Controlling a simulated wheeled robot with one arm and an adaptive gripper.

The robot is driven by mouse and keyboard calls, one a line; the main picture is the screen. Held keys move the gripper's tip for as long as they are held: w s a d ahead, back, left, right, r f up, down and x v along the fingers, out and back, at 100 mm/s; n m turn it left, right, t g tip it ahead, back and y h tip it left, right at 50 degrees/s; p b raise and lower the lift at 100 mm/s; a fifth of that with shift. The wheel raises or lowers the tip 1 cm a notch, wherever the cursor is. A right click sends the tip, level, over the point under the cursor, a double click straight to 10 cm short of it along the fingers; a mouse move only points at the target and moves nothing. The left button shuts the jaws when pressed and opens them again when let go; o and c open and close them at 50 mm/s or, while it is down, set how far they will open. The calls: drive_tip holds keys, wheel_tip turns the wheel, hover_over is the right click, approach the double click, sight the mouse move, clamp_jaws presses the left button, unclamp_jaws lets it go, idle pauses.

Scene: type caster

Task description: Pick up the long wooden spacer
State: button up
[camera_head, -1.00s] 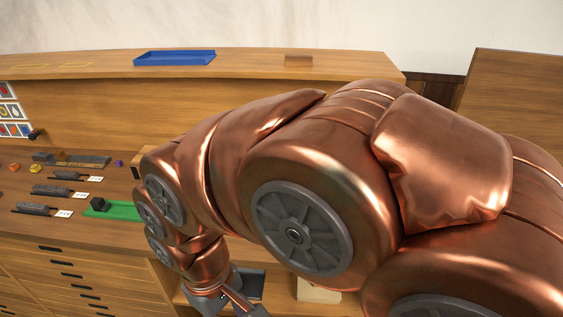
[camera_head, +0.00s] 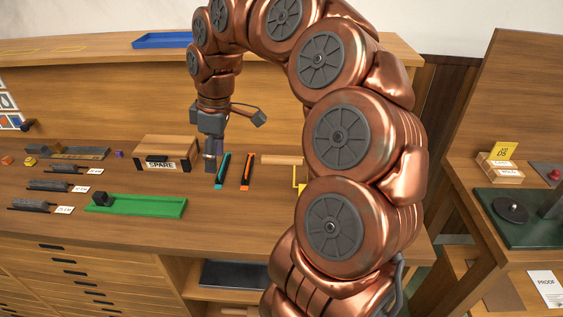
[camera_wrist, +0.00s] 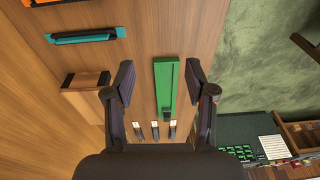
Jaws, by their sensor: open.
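A pale wooden bar (camera_head: 281,160) lies at the back of the bench in the head view, its right end close to or behind my arm; it may be the long wooden spacer, but I cannot tell for sure. My gripper (camera_head: 213,160) points down beside the right end of the SPARE box, left of the bar. In the wrist view my gripper (camera_wrist: 160,75) is open, its two fingers wide apart with nothing between them. No wooden bar is clear in the wrist view.
The wooden SPARE box (camera_head: 167,152) stands left of my gripper. A teal-edged strip (camera_head: 222,170) and an orange-edged strip (camera_head: 247,171) lie to its right. A green tray (camera_head: 150,206) lies in front. A yellow bracket (camera_head: 298,178) is near my arm. The bench front is mostly clear.

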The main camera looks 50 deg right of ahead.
drive_tip(key=w+d+f, duration=0.1)
drive_tip(key=d, duration=0.6)
drive_tip(key=w+d+f, duration=0.2)
drive_tip(key=d, duration=0.5)
approach(282, 158)
drive_tip(key=shift+s+a+f+b, duration=0.2)
drive_tip(key=shift+a+f+b, duration=0.1)
drive_tip(key=shift+f, duration=0.25)
drive_tip(key=shift+w+f+p, duration=0.2)
drive_tip(key=shift+f+p, duration=0.15)
drive_tip(key=shift+f, duration=0.9)
drive_tip(key=shift+w+f+p, duration=0.2)
drive_tip(key=shift+f+p, duration=0.2)
drive_tip(key=shift+f, duration=0.9)
drive_tip(key=shift+w+f+p, duration=0.25)
drive_tip(key=shift+f+p, duration=0.1)
drive_tip(key=shift+f, duration=0.9)
drive_tip(key=shift+a, duration=0.1)
drive_tip(key=shift+c, duration=0.4)
clamp_jaws()
